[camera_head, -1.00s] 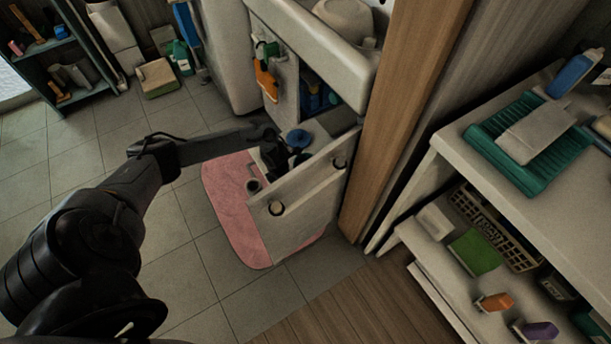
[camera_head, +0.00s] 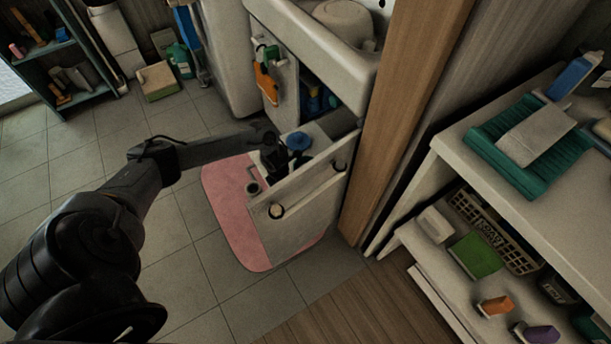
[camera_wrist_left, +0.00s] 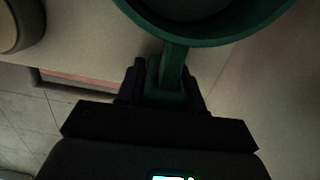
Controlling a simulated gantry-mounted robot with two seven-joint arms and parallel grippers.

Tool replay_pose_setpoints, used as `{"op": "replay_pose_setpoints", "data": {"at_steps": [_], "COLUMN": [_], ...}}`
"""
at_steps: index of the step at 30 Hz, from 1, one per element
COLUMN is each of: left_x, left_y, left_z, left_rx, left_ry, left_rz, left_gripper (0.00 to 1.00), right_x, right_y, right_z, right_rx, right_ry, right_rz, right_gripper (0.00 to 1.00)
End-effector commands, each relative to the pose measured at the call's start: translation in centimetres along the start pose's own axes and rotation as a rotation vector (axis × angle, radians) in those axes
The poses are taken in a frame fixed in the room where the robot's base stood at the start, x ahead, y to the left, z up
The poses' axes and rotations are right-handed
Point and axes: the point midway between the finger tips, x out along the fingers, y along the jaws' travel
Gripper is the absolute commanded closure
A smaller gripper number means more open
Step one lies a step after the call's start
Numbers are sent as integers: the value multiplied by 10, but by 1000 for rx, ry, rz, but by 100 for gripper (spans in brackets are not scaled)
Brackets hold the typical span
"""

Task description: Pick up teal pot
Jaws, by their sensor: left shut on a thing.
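The teal pot (camera_wrist_left: 215,22) is at the top of the left wrist view, partly cut off by the frame. Its handle (camera_wrist_left: 173,68) points toward my left gripper (camera_wrist_left: 164,88), which is shut on it. In the camera head view my left gripper (camera_head: 276,158) is low inside the open drawer (camera_head: 310,200). I cannot make out the teal pot there. Whether the pot touches the drawer floor is unclear. My right gripper is not in view.
The drawer front and the basin (camera_head: 335,50) stand close by. A wooden post (camera_head: 405,115) is at right. Tiled floor is free at left.

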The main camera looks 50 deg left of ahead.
Motion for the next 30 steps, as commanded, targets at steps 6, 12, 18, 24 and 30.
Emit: {"op": "replay_pose_setpoints", "data": {"at_steps": [6,12,18,24,30], "left_x": [0,-1,-4,-11,-19], "left_y": [0,0,0,0,0], "left_z": [0,1,1,2,2], "left_rx": [0,0,0,0,0], "left_ry": [0,-2,-2,-2,-2], "left_rz": [0,0,0,0,0], "left_gripper": [100,100,100,100,100], "right_x": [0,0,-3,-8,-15], "right_y": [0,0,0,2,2], "right_z": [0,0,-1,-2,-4], "right_rx": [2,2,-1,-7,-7], "right_ry": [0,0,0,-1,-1], "right_rz": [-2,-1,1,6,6], "right_gripper": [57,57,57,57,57]}}
